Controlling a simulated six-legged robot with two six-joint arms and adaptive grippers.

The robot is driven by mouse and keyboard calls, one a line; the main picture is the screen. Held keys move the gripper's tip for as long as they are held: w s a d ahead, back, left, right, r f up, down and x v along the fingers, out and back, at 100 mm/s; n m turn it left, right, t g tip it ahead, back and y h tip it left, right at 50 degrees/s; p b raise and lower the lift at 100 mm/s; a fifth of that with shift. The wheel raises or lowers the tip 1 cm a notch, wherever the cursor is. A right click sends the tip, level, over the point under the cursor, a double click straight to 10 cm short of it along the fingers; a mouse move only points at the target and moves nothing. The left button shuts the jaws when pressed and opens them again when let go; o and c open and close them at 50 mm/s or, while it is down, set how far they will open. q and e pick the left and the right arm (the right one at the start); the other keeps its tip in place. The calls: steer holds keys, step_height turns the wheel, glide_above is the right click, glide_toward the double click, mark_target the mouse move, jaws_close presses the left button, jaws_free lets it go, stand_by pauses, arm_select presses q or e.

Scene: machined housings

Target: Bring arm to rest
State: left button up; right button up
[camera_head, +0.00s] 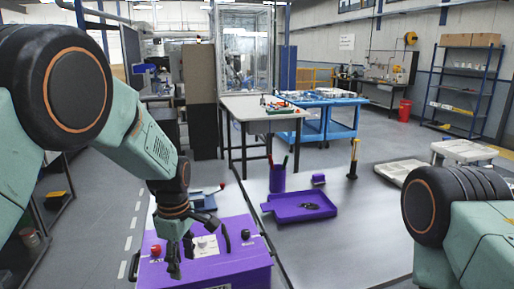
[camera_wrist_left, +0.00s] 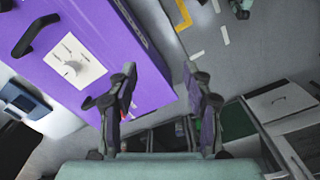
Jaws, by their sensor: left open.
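My left arm (camera_head: 150,140) comes in from the left and hangs down in the head view. Its gripper (camera_head: 181,258) is open and points down, over the left part of a purple box (camera_head: 236,268) with knobs and a white panel. No object shows between the fingers. In the left wrist view the two fingers of the gripper (camera_wrist_left: 160,88) stand apart, and the purple box (camera_wrist_left: 150,88) lies to the upper left of them. I cannot tell whether a fingertip touches the box. Part of my right arm (camera_head: 440,210) shows at the right edge; its gripper is out of frame.
A purple tray (camera_head: 290,214) with small dark parts, a purple cup (camera_head: 278,180) with pens and a small purple block (camera_head: 318,180) stand on the grey table (camera_head: 345,235). A black-and-yellow tool (camera_head: 353,160) stands upright behind. The table's front middle is clear.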

arm_select(q)
steer(key=s+a+f+m+b, duration=0.1)
steer(key=s+f+m+b, duration=0.15)
steer(key=s+f, duration=0.45)
steer(key=s+a+f+m+b, duration=0.2)
steer(key=f+b, duration=0.1)
steer(key=f, duration=0.7)
steer(key=s+a+f+m+b, duration=0.1)
steer(key=s+f+m+b, duration=0.15)
steer(key=s+f, duration=0.45)
steer(key=s+a+f+m+b, duration=0.1)
steer(key=s+f+m+b, duration=0.3)
steer(key=s+f, duration=0.3)
steer(key=s+f+m+b, duration=0.3)
steer(key=s+f, duration=0.4)
steer(key=s, duration=0.6)
steer(key=shift+s+a+f+m+b, duration=0.25)
steer(key=shift+s+a+m+b, duration=0.15)
steer(key=shift+b, duration=0.5)
steer(key=shift+w, duration=0.1)
